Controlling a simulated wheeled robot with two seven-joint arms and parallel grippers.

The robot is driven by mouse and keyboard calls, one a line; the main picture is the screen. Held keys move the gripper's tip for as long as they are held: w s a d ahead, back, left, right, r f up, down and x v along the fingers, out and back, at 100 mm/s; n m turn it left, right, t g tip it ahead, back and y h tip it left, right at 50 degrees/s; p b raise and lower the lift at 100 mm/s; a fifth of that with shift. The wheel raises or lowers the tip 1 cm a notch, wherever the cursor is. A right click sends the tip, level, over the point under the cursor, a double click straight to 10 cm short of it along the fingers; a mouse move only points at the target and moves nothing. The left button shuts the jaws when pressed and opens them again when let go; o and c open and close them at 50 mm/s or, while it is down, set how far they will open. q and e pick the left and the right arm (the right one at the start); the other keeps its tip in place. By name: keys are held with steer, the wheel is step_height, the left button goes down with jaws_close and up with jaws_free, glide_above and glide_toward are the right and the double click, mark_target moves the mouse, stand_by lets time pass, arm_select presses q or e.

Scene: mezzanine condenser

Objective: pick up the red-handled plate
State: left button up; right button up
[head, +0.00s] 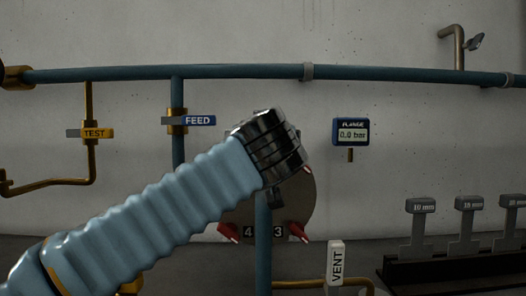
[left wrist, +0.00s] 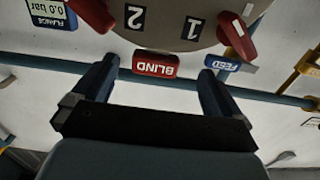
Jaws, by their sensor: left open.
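The red handle marked BLIND (left wrist: 155,66) shows in the left wrist view, at the rim of the round grey flange (left wrist: 170,22). That view is upside down. My left gripper (left wrist: 158,72) is open, with one finger on each side of the handle and gaps between. I cannot tell how far the fingertips are from it in depth. In the head view my left arm crosses in front of the flange (head: 299,210). It hides the red handle and the fingertips there. The plate's body is not visible. My right gripper is not in view.
Red clamps (head: 228,232) sit around the flange. A blue pipe (head: 400,74) runs along the wall, with FEED (head: 198,120) and TEST (head: 95,133) tags. A gauge reads 0.0 bar (head: 351,132). A VENT handle (head: 336,263) and a black rack (head: 450,268) of grey-tagged plates stand at right.

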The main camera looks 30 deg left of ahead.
arm_select(q)
steer(key=x, duration=0.2)
steer(key=p+x, duration=0.1)
steer(key=x, duration=0.4)
steer(key=shift+w+f+p, duration=0.3)
steer(key=shift+f+p, duration=0.05)
steer(key=shift+p, duration=0.05)
steer(key=shift+d, duration=0.1)
steer(key=c, duration=1.2)
